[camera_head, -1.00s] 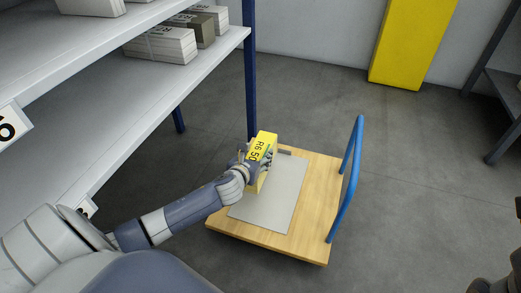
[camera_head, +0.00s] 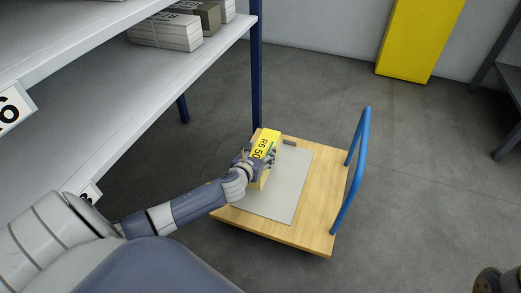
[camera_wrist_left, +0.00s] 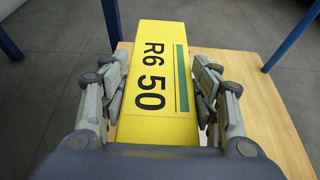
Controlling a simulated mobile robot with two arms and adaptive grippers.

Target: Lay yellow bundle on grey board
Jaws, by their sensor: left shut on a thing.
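The yellow bundle (camera_head: 262,149), marked "R6 50", is held in my left gripper (camera_head: 257,160) at the far left part of the trolley. In the left wrist view the bundle (camera_wrist_left: 155,85) sits between both fingers of the left gripper (camera_wrist_left: 160,100), which are shut on its sides. The grey board (camera_head: 278,194) lies flat on the wooden trolley deck. The bundle overlaps the board's far left part in the head view; I cannot tell whether it touches the board. My right gripper shows only as a dark piece (camera_head: 491,281) at the lower right corner, its fingers unclear.
The trolley (camera_head: 310,215) has a blue handle (camera_head: 351,175) on its right side. A grey shelf (camera_head: 100,110) with paper bundles (camera_head: 165,32) stands on the left, with a blue post (camera_head: 256,80) near the trolley. A yellow panel (camera_head: 420,38) leans at the back wall. Floor right of the trolley is clear.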

